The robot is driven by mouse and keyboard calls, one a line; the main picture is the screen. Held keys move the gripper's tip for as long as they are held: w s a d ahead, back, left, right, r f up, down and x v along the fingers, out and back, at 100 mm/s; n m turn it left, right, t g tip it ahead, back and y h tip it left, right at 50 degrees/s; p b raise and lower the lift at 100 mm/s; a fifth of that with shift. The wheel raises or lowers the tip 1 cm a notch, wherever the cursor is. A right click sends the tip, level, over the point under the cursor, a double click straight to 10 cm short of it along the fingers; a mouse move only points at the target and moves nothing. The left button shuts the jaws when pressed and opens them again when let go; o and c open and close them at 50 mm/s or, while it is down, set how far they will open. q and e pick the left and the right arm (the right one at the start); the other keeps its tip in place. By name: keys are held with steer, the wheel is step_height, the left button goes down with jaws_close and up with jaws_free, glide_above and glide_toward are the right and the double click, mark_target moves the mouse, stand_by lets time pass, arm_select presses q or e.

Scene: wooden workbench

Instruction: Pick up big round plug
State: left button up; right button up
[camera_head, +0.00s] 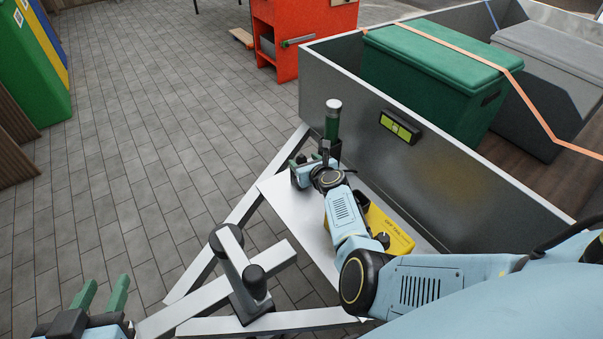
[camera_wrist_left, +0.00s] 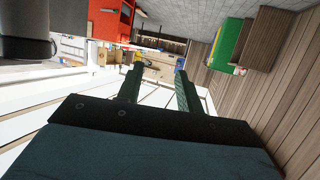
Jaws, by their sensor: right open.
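An upright dark green cylinder with a silver cap (camera_head: 332,119) stands by the trailer's front wall in the head view; I cannot tell for certain whether it is the big round plug. My right gripper (camera_head: 308,161) is open just left of its lower part, above the white plate. I cannot tell whether it touches the cylinder, whose base is hidden by my wrist. My left gripper (camera_head: 104,296) is at the bottom left of the head view, far from the cylinder. The left wrist view shows its green fingers (camera_wrist_left: 161,84) apart with nothing between them.
A yellow box (camera_head: 388,230) sits on the white plate (camera_head: 290,205), partly behind my right arm. The grey trailer (camera_head: 470,180) holds a green box (camera_head: 430,80). Its metal drawbar (camera_head: 245,255) and coupling lie between my grippers.

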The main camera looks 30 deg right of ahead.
steer(key=b+x, duration=0.2)
steer(key=shift+w+f, duration=0.15)
steer(key=shift+w, duration=0.3)
arm_select(q)
step_height(320, 180, up, 10)
steer(key=d+t+h, duration=0.2)
steer(key=t, duration=0.4)
steer(key=shift+w+f, duration=0.15)
steer(key=shift+w, duration=0.2)
arm_select(e)
jaws_close()
